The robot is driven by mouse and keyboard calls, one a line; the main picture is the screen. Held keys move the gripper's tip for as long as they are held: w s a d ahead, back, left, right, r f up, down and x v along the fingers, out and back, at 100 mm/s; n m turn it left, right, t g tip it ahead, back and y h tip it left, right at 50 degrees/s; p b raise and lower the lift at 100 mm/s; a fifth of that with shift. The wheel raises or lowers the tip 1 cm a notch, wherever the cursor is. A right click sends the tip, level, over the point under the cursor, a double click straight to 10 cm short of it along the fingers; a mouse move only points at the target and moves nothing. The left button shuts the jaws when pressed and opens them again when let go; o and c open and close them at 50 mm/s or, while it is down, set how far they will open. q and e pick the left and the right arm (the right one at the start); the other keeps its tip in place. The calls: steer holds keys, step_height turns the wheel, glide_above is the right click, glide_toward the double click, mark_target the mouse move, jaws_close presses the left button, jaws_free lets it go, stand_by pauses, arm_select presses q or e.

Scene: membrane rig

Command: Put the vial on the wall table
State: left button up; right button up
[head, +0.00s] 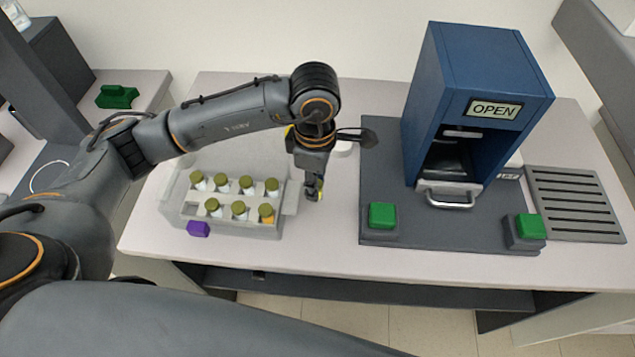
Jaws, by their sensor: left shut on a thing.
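My left gripper (315,190) is over the wall table (310,245), just right of the vial rack. It points down and is shut on the vial (320,196), of which only a small olive and pale part shows between the fingers. The rest of the vial is hidden, and I cannot tell whether it touches the table. The light rack (250,231) holds several olive-capped vials (240,210) in two rows; its front left slot is empty. My right gripper is not in view.
A blue press (475,100) marked OPEN stands on a dark base with green buttons (382,215) to the right. A slotted grey plate (575,205) lies beyond it. A purple block (198,229) is at the rack's front. Bare tabletop lies between rack and base.

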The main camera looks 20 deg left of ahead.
arm_select(q)
steer(key=shift+w+d+f, duration=0.1)
steer(key=shift+w+f, duration=0.25)
steer(key=shift+f, duration=0.1)
steer(key=f, duration=0.1)
steer(key=f+p, duration=0.1)
steer(key=f, duration=0.1)
steer(key=shift+w+f, duration=0.2)
steer(key=shift+f, duration=0.05)
steer(key=shift+f+b, duration=0.2)
steer(key=shift+b, duration=0.15)
steer(key=o, duration=1)
steer(key=shift+r, duration=0.1)
steer(key=shift+r+p, duration=0.3)
steer(key=shift+r, duration=0.05)
step_height(320, 180, up, 12)
steer(key=shift+f+b, duration=0.2)
steer(key=shift+b, duration=1.05)
